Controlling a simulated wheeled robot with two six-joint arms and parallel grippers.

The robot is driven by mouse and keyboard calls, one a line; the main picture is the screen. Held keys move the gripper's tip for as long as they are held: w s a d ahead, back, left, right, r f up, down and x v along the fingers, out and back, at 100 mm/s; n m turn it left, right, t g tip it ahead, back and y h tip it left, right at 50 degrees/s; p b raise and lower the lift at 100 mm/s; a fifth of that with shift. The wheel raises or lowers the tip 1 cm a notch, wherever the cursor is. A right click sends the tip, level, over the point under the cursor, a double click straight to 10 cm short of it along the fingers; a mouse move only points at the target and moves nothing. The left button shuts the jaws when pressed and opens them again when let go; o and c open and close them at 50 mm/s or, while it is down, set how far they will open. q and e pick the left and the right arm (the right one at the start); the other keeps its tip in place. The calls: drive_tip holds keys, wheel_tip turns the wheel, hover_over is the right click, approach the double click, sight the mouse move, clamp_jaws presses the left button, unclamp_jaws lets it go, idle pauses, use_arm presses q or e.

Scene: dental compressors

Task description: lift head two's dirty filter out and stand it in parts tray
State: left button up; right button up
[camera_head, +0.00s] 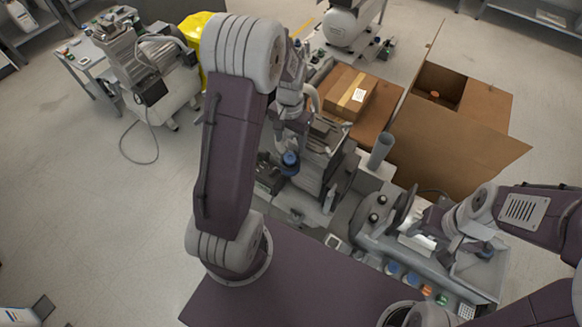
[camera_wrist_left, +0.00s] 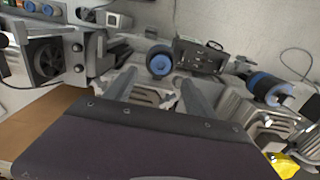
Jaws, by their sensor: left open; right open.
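My left gripper (camera_head: 291,112) hangs over the compressor in the middle of the head view. Its two fingers show apart and empty in the left wrist view (camera_wrist_left: 158,80). A blue-topped round filter (camera_head: 290,160) sits on the near side of that compressor. In the left wrist view a blue-ringed filter (camera_wrist_left: 158,61) lies just beyond the fingertips, apart from them, and another blue-ringed filter (camera_wrist_left: 268,88) is at the right. I cannot tell which is head two's. My right gripper (camera_head: 455,240) is open at the right, over a grey tray (camera_head: 375,248) of parts.
Several coloured caps (camera_head: 410,279) line the tray's near edge. A grey cylinder (camera_head: 380,150) stands behind the tray. A closed carton (camera_head: 350,93) and a large open box (camera_head: 455,135) are behind. Another compressor (camera_head: 145,65) stands at the left. The floor at left is clear.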

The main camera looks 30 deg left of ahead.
sight(290, 158)
use_arm(q)
drive_tip(key=shift+f, duration=0.25)
wheel_tip(290, 158, down, 3)
drive_tip(key=shift+f+b, duration=0.2)
drive_tip(key=shift+b, duration=0.2)
drive_tip(key=shift+f, duration=0.15)
wheel_tip(290, 158, down, 4)
drive_tip(key=shift+a+f+b, duration=0.1)
drive_tip(key=shift+b, duration=0.55)
drive_tip(key=shift+w+f, duration=0.15)
drive_tip(key=shift+f, duration=0.2)
drive_tip(key=shift+c, duration=0.9)
drive_tip(key=shift+r, duration=0.1)
clamp_jaws()
